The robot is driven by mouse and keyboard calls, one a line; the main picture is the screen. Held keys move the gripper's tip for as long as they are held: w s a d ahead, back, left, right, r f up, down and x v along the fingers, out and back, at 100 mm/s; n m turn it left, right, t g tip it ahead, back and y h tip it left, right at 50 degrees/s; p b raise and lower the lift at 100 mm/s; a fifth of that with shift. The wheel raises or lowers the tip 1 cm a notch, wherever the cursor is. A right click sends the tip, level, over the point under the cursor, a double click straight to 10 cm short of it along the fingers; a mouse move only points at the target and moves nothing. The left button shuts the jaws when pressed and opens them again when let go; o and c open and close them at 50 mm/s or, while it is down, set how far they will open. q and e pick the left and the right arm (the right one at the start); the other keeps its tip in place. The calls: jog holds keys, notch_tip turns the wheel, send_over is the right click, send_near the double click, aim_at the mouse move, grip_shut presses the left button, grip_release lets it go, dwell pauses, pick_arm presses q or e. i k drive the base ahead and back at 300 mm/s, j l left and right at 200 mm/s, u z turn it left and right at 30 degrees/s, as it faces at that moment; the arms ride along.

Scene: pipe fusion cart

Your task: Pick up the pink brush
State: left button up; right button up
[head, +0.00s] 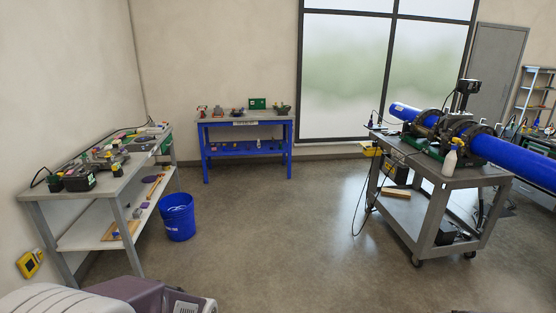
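I cannot make out a pink brush for certain in the head view. Small items lie on the grey workbench (48,190) at the left, too small to identify. More small objects stand on the blue table (203,148) at the back wall, also too small to name surely. Neither of my grippers shows in the head view.
A grey cart (478,181) at the right carries a fusion machine with a blue pipe (515,160). A blue bucket (177,218) stands beside the workbench. A grey and purple case (150,298) is at the bottom left. The middle floor is clear.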

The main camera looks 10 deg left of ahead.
aim_at(122, 137)
jog(key=i+u, duration=0.1)
jog(key=i, duration=0.4)
jog(key=i+l+u, duration=0.1)
jog(key=i, duration=0.4)
jog(key=i+l+u, duration=0.1)
jog(key=i, duration=0.4)
jog(key=i+l+u, duration=0.1)
jog(key=i, duration=0.4)
jog(key=i+l+u, duration=0.1)
jog(key=i, duration=0.4)
jog(key=i+u, duration=0.3)
jog(key=i, duration=2.95)
jog(key=i+l+u, duration=0.15)
jog(key=i, duration=0.55)
jog(key=i+l+u, duration=0.1)
jog(key=i, duration=0.6)
jog(key=i+j+u, duration=0.2)
jog(key=u, duration=0.25)
jog(key=i+u, duration=0.3)
jog(key=u, duration=0.2)
jog(key=i+u, duration=0.3)
jog(key=u, duration=0.15)
jog(key=i+u, duration=0.25)
jog(key=u, duration=0.25)
jog(key=i, duration=0.75)
